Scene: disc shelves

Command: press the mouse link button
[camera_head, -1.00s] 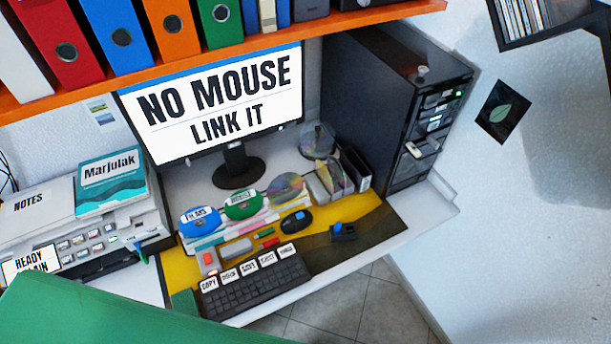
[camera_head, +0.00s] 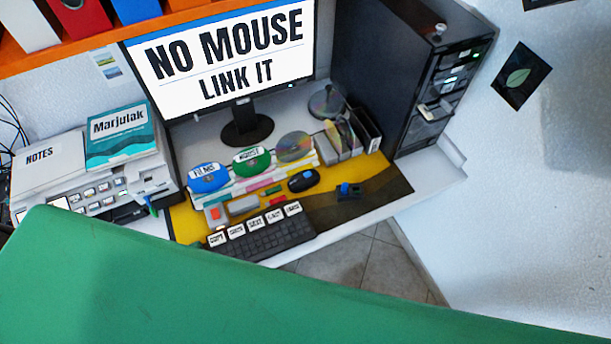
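The monitor (camera_head: 228,52) reads "NO MOUSE LINK IT". A dark mouse (camera_head: 303,180) lies on the yellow part of the desk mat (camera_head: 188,222), to the right of the disc cases. A small dark device with a blue top (camera_head: 348,191) lies to the right of the mouse, on the mat's dark part. Small red and green pieces (camera_head: 276,200) lie left of the mouse. None of these is legibly labelled as the mouse link button, so I cannot tell which it is. Neither of my grippers is in view.
A keyboard (camera_head: 262,239) with labelled keys lies at the desk's front. A black computer tower (camera_head: 400,75) stands at the right. A printer-like machine with books (camera_head: 118,140) is at the left. A large green surface (camera_head: 200,290) fills the bottom foreground.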

